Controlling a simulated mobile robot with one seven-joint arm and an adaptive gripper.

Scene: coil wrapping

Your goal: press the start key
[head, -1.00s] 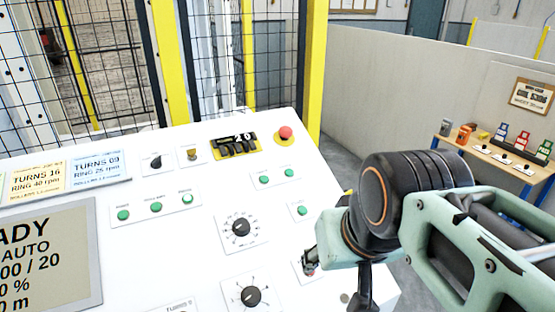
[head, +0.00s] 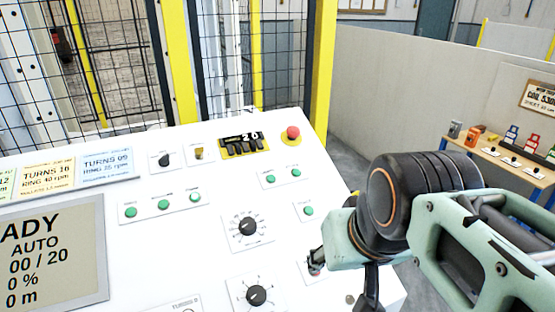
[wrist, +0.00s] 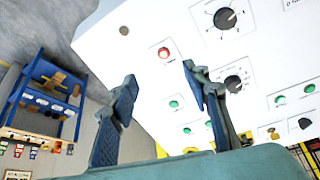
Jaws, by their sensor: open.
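The white sloping control panel (head: 150,240) carries several green keys. Their small labels are too blurred to tell which one is the start key. A lone green key (head: 308,210) sits just left of my arm and also shows in the wrist view (wrist: 174,104). A red key (wrist: 164,53) on a small plate lies beyond it in the wrist view. My gripper (wrist: 159,78) is open and empty, its two blue-grey fingers apart over the panel's edge, with the red and lone green keys near the right finger. In the head view my wrist hides most of the fingers.
A red mushroom button (head: 292,133) on a yellow base stands at the panel's far right corner. Black dials (head: 246,227) and a grey screen (head: 50,250) lie to the left. A mesh fence with yellow posts (head: 322,60) stands behind, and a small table (head: 500,158) at right.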

